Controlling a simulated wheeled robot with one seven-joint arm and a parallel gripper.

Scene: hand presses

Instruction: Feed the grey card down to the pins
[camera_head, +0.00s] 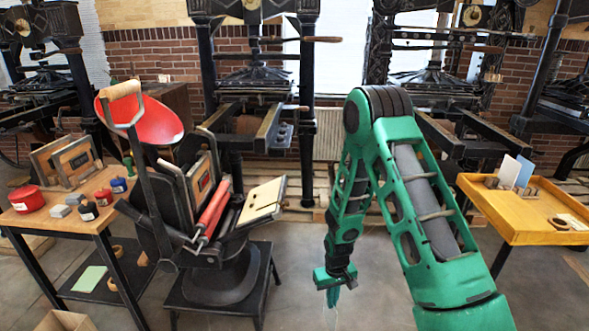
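A hand press (205,195) with a red ink disc (160,128) stands on a low stand left of centre. Its tilted platen (262,203) carries a cream sheet with small dark marks that may be the pins; they are too small to tell. A pale, greyish-white card (509,170) stands upright beside a blue card (525,171) on the right table; it may be the grey card. My gripper (333,293) hangs low over the floor, between press and right table, apart from both. Its fingers are too small to read, and I see no card at them.
The yellow-wood table (500,212) at right also holds small blocks and a round ring (558,223). The left table (40,218) holds a red tin (27,199), ink jars and framed forms. Larger presses line the brick wall. The floor around my gripper is clear.

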